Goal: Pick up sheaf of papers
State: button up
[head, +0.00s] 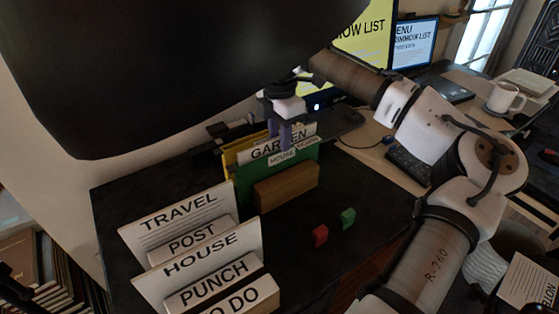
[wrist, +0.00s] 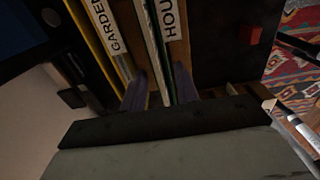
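A sheaf of white papers (wrist: 152,40) stands upright in the desk file holder, against a green folder labelled HOUSE (wrist: 172,18). I cannot tell for certain which of the sheets are the task's sheaf. In the head view the green folder (head: 243,188) stands behind a wooden block, with a GARDEN card (head: 268,150) behind it. My gripper (head: 282,135) points down over this row from above. In the wrist view its two dark fingers (wrist: 160,90) are apart, one on each side of the white sheets and green folder. Visible gaps remain between fingers and sheets.
Cards labelled TRAVEL (head: 178,222) and HOUSE (head: 200,265) stand at the front of the dark desk. A red piece (head: 320,236) and a green piece (head: 348,218) lie to the right. A monitor (head: 363,38) and a white mug (head: 504,98) are behind.

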jog(key=shift+f, duration=0.2)
dwell(0.5)
grip_shut()
